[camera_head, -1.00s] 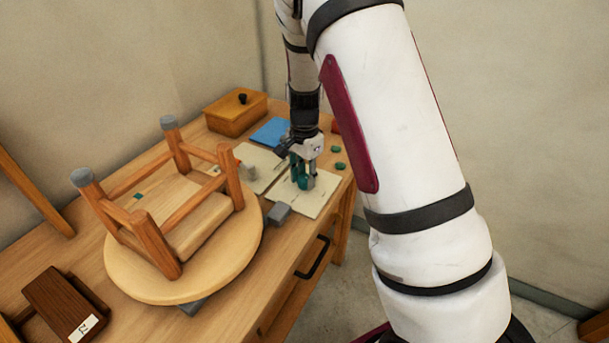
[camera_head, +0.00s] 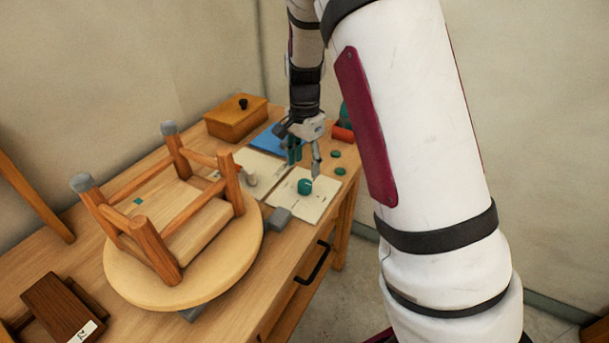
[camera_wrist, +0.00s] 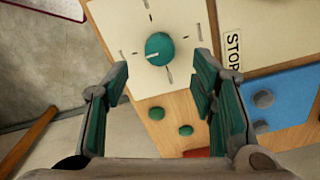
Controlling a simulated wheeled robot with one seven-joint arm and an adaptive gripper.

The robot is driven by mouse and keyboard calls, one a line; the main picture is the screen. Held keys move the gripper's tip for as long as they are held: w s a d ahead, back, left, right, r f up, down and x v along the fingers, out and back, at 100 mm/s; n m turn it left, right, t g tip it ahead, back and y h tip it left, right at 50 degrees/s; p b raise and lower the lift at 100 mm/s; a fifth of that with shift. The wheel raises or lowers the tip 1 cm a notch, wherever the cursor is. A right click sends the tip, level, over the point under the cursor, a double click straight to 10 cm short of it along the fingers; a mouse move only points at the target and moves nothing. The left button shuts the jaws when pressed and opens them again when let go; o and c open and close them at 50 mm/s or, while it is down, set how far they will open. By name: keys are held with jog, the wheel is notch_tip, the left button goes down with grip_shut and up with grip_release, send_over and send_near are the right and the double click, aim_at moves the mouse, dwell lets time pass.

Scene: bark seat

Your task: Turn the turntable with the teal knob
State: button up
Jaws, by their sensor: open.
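The teal knob (camera_head: 305,187) sits on a cream panel (camera_head: 287,208) on the bench, right of the turntable. In the wrist view the knob (camera_wrist: 159,49) is round with a pale pointer line, among printed tick marks. The round wooden turntable (camera_head: 122,278) carries an upturned wooden stool (camera_head: 152,236) with grey leg tips. My gripper (camera_head: 304,166) is open and empty, above and behind the knob. In the wrist view its teal-padded fingers (camera_wrist: 164,92) are wide apart, and the knob shows beyond them, untouched.
A second cream panel, marked STOP (camera_wrist: 233,41), adjoins the knob panel. A blue panel (camera_head: 268,137), a wooden box (camera_head: 236,116), small teal discs (camera_head: 339,171) and a red thing (camera_head: 343,133) lie nearby. A grey block (camera_head: 279,219) sits by the turntable. A dark brown wooden piece (camera_head: 58,302) lies front left.

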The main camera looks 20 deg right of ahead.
aim_at(304, 183)
jog(key=shift+r, duration=2.7)
jog(key=shift+r, duration=0.1)
jog(key=s+a+r+n+t, duration=0.25)
jog(key=s+r+n, duration=0.35)
jog(key=s, duration=0.5)
jog(key=s+a+r+n+t, duration=0.1)
jog(key=s+a+r+n, duration=0.3)
jog(key=s+r, duration=0.5)
jog(key=s+f+n, duration=0.2)
jog(key=s+n, duration=0.2)
jog(key=s, duration=0.5)
jog(key=shift+s+t, duration=0.15)
jog(key=shift+t, duration=0.3)
jog(key=shift+a, duration=0.15)
